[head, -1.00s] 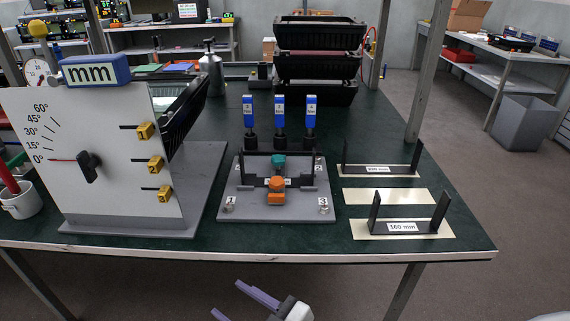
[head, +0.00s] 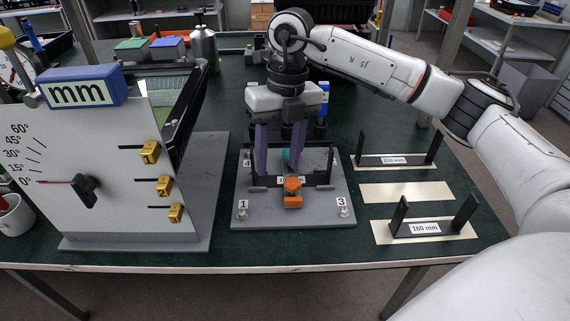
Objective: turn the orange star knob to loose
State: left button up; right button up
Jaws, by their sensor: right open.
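The orange star knob (head: 292,186) sits at the front middle of the grey base plate (head: 290,216), with an orange block just below it. I cannot tell how high the tips are above the plate. My left gripper is not in view.
A white angle panel (head: 100,165) with an "mm" block (head: 82,87) and yellow numbered tags stands left. Black brackets marked 220 mm (head: 396,161) and 160 mm (head: 425,229) stand right. Blue-topped tools behind the plate are mostly hidden by my right gripper.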

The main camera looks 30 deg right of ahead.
aim_at(292, 181)
jog(key=d+r+m+h, duration=0.1)
jog(key=d+r, duration=0.1)
jog(key=d, duration=0.2)
jog(key=f, duration=1)
jog(key=shift+w, duration=0.4)
